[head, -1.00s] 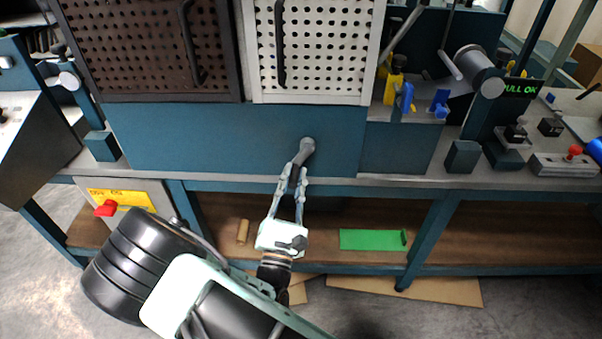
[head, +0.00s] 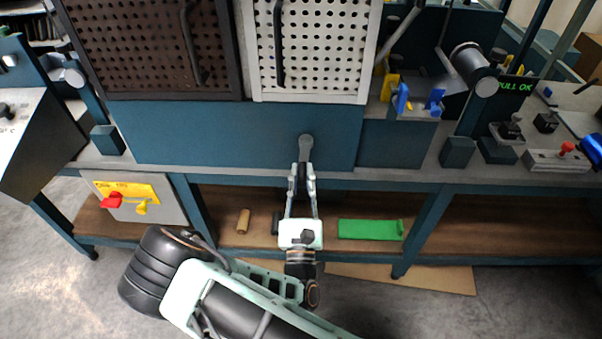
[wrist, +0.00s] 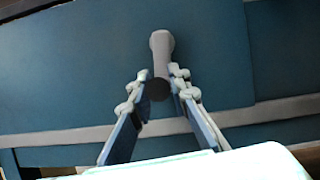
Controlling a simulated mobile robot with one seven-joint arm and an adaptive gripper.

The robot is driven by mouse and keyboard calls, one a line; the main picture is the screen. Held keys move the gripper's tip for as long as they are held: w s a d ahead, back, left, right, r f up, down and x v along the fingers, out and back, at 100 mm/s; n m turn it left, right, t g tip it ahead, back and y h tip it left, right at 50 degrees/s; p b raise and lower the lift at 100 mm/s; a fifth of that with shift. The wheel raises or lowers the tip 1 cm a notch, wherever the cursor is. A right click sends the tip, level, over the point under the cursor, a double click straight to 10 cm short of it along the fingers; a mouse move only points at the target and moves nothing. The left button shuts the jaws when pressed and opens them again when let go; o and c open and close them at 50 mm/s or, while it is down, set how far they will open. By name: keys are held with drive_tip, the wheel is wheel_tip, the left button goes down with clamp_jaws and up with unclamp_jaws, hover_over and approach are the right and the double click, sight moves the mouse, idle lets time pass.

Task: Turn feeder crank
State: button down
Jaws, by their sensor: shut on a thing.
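The feeder crank (head: 305,146) is a grey arm on the blue front panel (head: 230,140), below the perforated doors. It hangs about straight down from its pivot, and its dark handle (head: 302,172) is at the lower end. My gripper (head: 303,178) reaches up from below with its fingers around the handle. In the wrist view the grey crank arm (wrist: 161,52) runs down to the dark round handle end (wrist: 158,89) between my two fingertips (wrist: 158,84). The fingers partly hide the handle in the head view.
A grey box with a red switch (head: 112,201) and yellow label hangs at the left under the bench edge. A green plate (head: 370,229) and a tan cylinder (head: 243,221) lie on the lower shelf. At right is a lit "PULL OK" display (head: 515,87).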

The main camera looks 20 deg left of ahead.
drive_tip(key=c, duration=1.8)
unclamp_jaws()
drive_tip(key=shift+s, duration=0.15)
drive_tip(key=v, duration=0.7)
drive_tip(key=shift+s+f, duration=0.1)
drive_tip(key=shift+s, duration=0.05)
